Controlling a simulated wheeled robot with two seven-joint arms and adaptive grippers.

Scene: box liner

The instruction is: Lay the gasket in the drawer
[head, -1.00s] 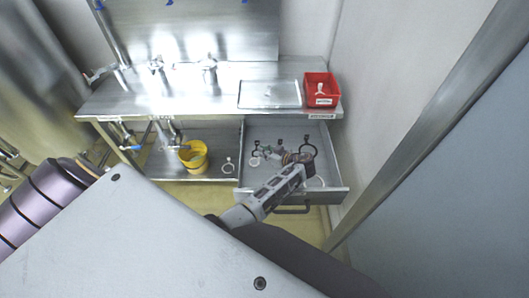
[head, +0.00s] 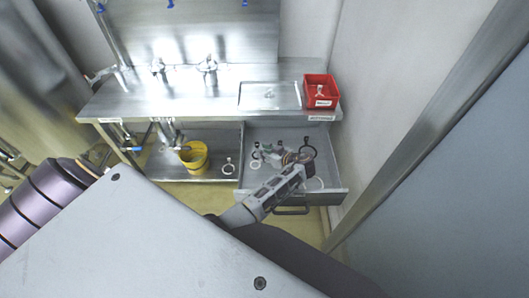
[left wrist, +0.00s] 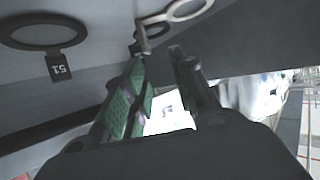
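The drawer (head: 335,168) is pulled out under the right part of the bench. Several ring-shaped gaskets are in it: a black ring with a tab (head: 307,151) at the right, a small pale ring (head: 254,164) at the left and a larger pale ring (head: 315,184) near the front. A pale ring (left wrist: 178,12) with a tab is just beyond the fingertips; contact is unclear. A black ring tagged 51 (left wrist: 45,33) lies at left.
A red bin (head: 321,91) and a flat metal lid (head: 269,95) are on the bench top (head: 205,96). A yellow bucket (head: 194,157) and a pale ring (head: 228,169) are on the lower shelf left of the drawer. A wall stands close on the right.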

